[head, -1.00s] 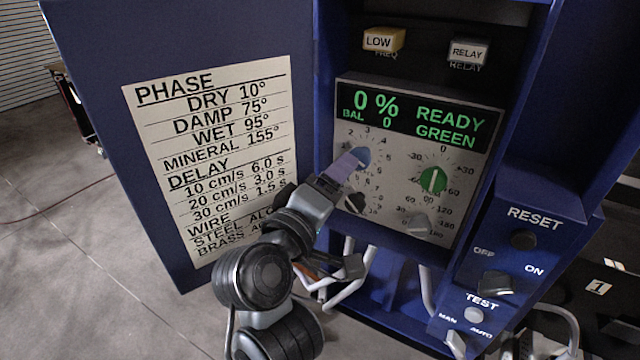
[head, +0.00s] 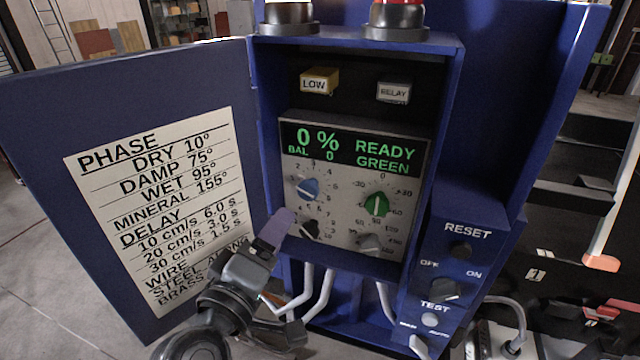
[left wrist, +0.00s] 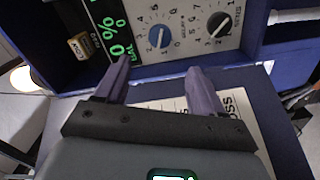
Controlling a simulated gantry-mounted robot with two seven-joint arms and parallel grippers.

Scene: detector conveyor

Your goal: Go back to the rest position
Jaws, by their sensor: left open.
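My left gripper (head: 284,278) is in front of the lower left of the control panel (head: 408,150), below the blue knob (head: 306,188). In the left wrist view its two purple fingers (left wrist: 160,82) are apart with nothing between them. The blue knob (left wrist: 158,36) and the black knob (left wrist: 219,25) lie beyond the fingertips, and the gripper appears clear of both. In the head view the black knob (head: 310,229) is close to the upper finger. The display reads 0 %, BAL 0, READY GREEN. My right gripper is in neither view.
The open blue door (head: 45,150) with its phase chart (head: 155,190) stands to the left. White cables (head: 318,300) hang under the panel. The RESET and TEST box (head: 455,265) juts out at the right. Grey floor (head: 30,270) lies left of the door.

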